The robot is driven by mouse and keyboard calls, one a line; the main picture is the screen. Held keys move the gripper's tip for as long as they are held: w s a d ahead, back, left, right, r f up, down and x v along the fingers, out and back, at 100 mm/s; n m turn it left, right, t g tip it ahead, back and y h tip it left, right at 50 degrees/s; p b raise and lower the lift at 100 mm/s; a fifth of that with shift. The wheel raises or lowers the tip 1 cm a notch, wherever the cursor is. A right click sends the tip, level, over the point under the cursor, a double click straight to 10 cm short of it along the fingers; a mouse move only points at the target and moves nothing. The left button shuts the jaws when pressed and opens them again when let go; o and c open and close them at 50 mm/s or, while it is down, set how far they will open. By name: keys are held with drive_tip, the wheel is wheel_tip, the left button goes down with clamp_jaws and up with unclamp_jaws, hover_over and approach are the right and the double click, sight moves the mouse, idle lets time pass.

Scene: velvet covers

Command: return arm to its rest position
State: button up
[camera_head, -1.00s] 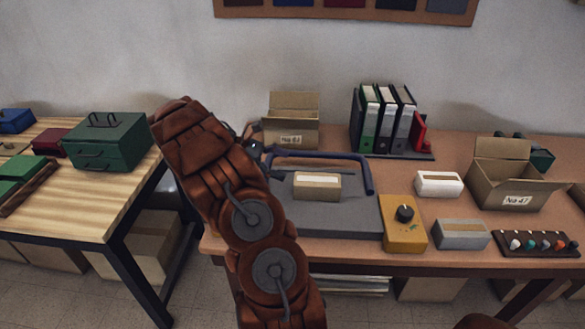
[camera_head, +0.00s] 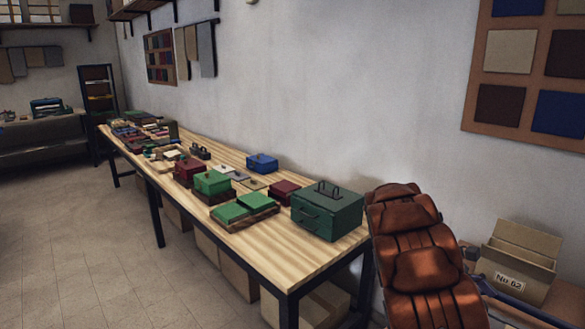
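My arm rises at the lower right of the head view, its reddish-brown links upright in front of the gap between two tables. The end of the arm is not clearly seen and my gripper is not in view. A dark green metal box (camera_head: 327,209) with a handle on its lid stands on the wooden table (camera_head: 290,262), just left of my arm. An open cardboard box marked No 62 (camera_head: 517,262) stands on the other table to the right of my arm.
Green boxes (camera_head: 213,182), a dark red box (camera_head: 189,172) and a blue box (camera_head: 262,163) stand along the wooden table. Cardboard boxes (camera_head: 237,278) sit under it. The tiled floor (camera_head: 75,240) at the left is clear. A swatch board (camera_head: 530,70) hangs at the upper right.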

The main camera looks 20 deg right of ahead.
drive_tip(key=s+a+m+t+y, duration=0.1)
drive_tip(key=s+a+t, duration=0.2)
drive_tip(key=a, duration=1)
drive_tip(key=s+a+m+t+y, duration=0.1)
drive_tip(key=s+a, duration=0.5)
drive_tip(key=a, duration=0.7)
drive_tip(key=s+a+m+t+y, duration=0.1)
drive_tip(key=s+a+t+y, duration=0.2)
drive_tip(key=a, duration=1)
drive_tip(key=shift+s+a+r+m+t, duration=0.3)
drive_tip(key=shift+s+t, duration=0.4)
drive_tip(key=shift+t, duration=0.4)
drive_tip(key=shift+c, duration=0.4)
